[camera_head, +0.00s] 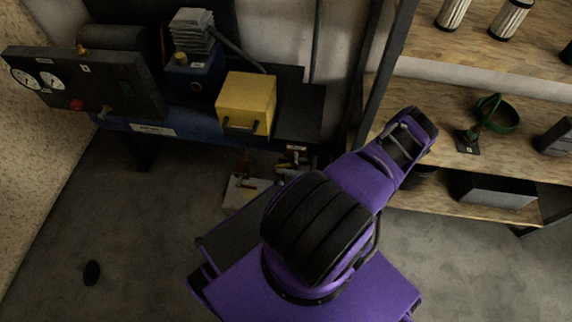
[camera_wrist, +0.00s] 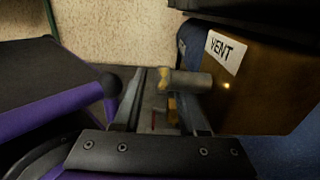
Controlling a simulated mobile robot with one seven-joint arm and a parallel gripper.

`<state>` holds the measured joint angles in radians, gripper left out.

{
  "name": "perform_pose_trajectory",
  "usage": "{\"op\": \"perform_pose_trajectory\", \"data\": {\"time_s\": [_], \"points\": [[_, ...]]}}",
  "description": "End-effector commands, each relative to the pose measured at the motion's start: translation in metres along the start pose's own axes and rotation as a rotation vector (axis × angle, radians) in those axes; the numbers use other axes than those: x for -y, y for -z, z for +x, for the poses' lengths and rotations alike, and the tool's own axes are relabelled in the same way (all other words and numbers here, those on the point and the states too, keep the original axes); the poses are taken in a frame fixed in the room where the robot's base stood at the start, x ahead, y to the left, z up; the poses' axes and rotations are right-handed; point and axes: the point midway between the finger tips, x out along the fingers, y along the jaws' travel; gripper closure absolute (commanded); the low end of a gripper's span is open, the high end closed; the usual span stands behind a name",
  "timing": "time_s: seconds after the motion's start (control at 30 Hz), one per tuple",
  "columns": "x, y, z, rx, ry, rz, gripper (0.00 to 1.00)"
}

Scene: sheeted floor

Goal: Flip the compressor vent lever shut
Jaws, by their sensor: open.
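In the wrist view, a brown block with a white VENT label (camera_wrist: 226,50) is at the upper right. A short grey cylinder (camera_wrist: 190,82) sticks out from it to the left, with yellow, worn-looking parts (camera_wrist: 172,108) at and below its left end. I cannot tell which part is the lever's handle. My gripper (camera_wrist: 160,100) is open, its two fingers pointing ahead, with the yellow parts showing between them. Contact cannot be judged. In the head view, small valve fittings (camera_head: 295,158) show below the bench edge. My gripper is not clearly visible there.
A gauge panel (camera_head: 105,85), a blue unit (camera_head: 195,75) and a yellow box (camera_head: 246,104) are on the bench at the back left. Wooden shelves (camera_head: 430,140) stand at the right. The floor at left is mostly clear.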

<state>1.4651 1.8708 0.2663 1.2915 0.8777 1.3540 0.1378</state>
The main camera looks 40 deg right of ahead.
Motion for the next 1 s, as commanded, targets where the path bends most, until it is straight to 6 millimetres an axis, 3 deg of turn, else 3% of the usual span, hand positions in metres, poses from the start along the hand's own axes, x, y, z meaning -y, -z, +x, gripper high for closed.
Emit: {"op": "perform_pose_trajectory", "data": {"time_s": [0.2,0.43,0.47,1.0], "points": [[0.0,0.0,0.0004,0.0,0.0,0.0,0.59],[0.0,0.0,0.0001,0.0,0.001,0.0,0.98],[0.0,0.0,0.0001,0.0,0.001,0.0,1.0],[0.0,0.0,-0.0002,0.0,0.001,0.0,1.0]]}}
